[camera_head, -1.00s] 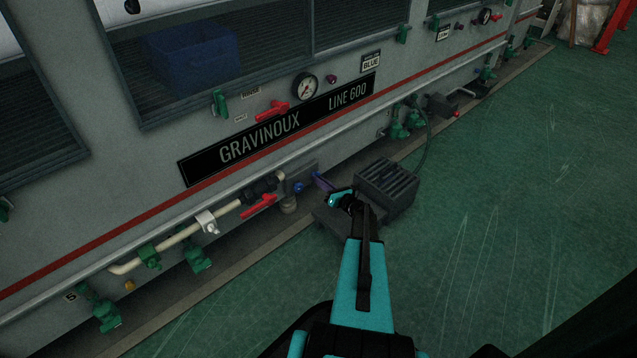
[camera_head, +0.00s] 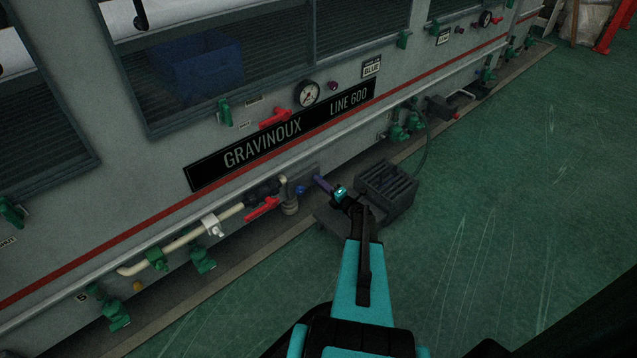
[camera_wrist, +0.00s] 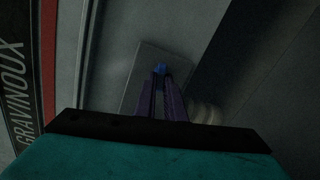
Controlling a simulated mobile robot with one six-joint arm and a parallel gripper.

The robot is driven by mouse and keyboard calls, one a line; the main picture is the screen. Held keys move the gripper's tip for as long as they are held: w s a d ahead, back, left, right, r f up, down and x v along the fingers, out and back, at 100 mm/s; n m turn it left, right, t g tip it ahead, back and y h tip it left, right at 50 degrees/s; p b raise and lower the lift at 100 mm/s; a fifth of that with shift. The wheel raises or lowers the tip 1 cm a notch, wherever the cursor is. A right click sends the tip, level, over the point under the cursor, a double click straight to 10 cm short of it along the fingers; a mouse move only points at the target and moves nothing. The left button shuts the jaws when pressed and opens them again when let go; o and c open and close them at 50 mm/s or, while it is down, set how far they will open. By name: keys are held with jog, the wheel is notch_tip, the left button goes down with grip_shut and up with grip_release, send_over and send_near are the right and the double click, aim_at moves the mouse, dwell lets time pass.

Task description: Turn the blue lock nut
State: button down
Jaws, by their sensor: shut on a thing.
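The blue lock nut (camera_wrist: 160,69) shows in the wrist view as a small blue piece on a grey plate, at the tips of my gripper's purple fingers. My gripper (camera_wrist: 160,77) is shut on it; the fingers partly cover it. In the head view my gripper (camera_head: 318,180) reaches the lower front of the grey machine, its purple fingers pointing at the small plate under the rail. How far the nut is turned cannot be told.
A dark slatted box (camera_head: 388,190) stands on the floor close on the right. A long rail (camera_head: 160,237) runs along the machine. The green floor at right is clear.

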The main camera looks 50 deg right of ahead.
jog(key=shift+w+d+r+m+p, duration=0.15)
jog(key=shift+m+p, duration=1.2)
jog(key=shift+m, duration=0.8)
jog(key=shift+s+a+r+m+p, duration=0.15)
jog(key=shift+m+p, duration=1.2)
jog(key=shift+m, duration=0.8)
jog(key=shift+w+d, duration=0.1)
jog(key=c, duration=1.8)
grip_release()
jog(key=shift+f, duration=0.1)
jog(key=shift+c, duration=0.2)
jog(key=shift+s, duration=0.2)
jog(key=s, duration=0.4)
jog(key=s+p, duration=0.1)
jog(key=s, duration=0.4)
jog(key=s+a+p, duration=0.1)
jog(key=s, duration=0.3)
jog(key=shift+s, duration=0.25)
